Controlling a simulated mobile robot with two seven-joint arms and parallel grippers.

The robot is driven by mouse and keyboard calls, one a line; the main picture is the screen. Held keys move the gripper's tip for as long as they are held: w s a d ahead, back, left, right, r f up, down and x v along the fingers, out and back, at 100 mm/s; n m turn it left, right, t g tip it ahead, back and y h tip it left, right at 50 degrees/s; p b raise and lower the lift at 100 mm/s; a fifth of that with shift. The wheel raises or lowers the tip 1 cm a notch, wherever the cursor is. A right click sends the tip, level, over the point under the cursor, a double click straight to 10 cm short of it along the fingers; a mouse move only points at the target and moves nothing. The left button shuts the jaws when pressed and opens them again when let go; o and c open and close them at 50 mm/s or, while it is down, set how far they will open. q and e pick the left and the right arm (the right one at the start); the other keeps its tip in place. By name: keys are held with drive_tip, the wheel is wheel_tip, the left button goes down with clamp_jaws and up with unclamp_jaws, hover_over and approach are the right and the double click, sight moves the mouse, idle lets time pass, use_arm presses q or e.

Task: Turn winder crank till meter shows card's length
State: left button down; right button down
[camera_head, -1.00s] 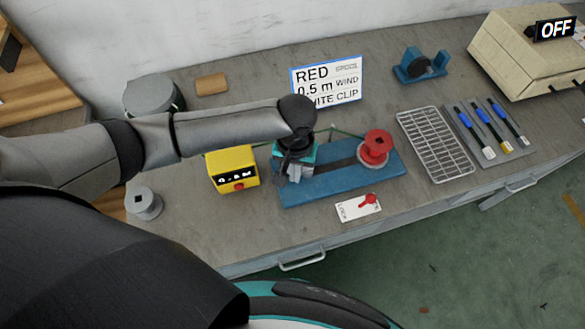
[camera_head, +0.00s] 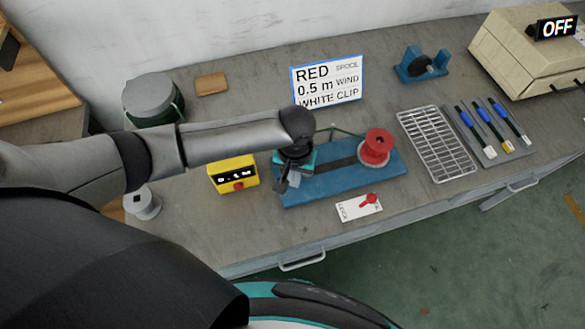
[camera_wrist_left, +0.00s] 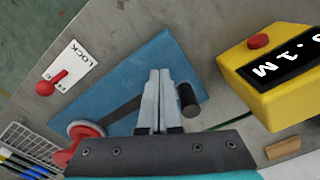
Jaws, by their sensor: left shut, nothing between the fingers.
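The card (camera_head: 327,80) at the back reads RED SPOOL, 0.5 m WIND, WHITE CLIP. The yellow meter (camera_head: 233,172) shows 0.1 M; its display is also in the left wrist view (camera_wrist_left: 270,68). The winder's blue base (camera_head: 330,185) carries a red spool (camera_head: 376,148) at its right end. My left gripper (camera_head: 283,186) is over the base's left end, its fingers closed together and empty. In the left wrist view a dark upright crank knob (camera_wrist_left: 188,98) stands just right of the fingertips (camera_wrist_left: 160,72), apparently beside them. My forearm hides part of the winder. My right gripper is out of view.
A white plate marked LOCK with a red lever (camera_head: 368,200) lies in front of the winder. A wire rack (camera_head: 435,145) and several blue-handled tools are to the right. A green-wound drum (camera_head: 155,100) stands behind my left arm. A green line runs behind the winder.

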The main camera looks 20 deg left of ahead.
use_arm(q)
drive_tip(key=shift+w+a+p, duration=0.4)
drive_tip(key=shift+a, duration=0.45)
drive_tip(key=shift+w+a, duration=0.6)
drive_tip(key=shift+a, duration=0.1)
drive_tip(key=shift+w+a, duration=0.5)
drive_tip(key=shift+w, duration=0.3)
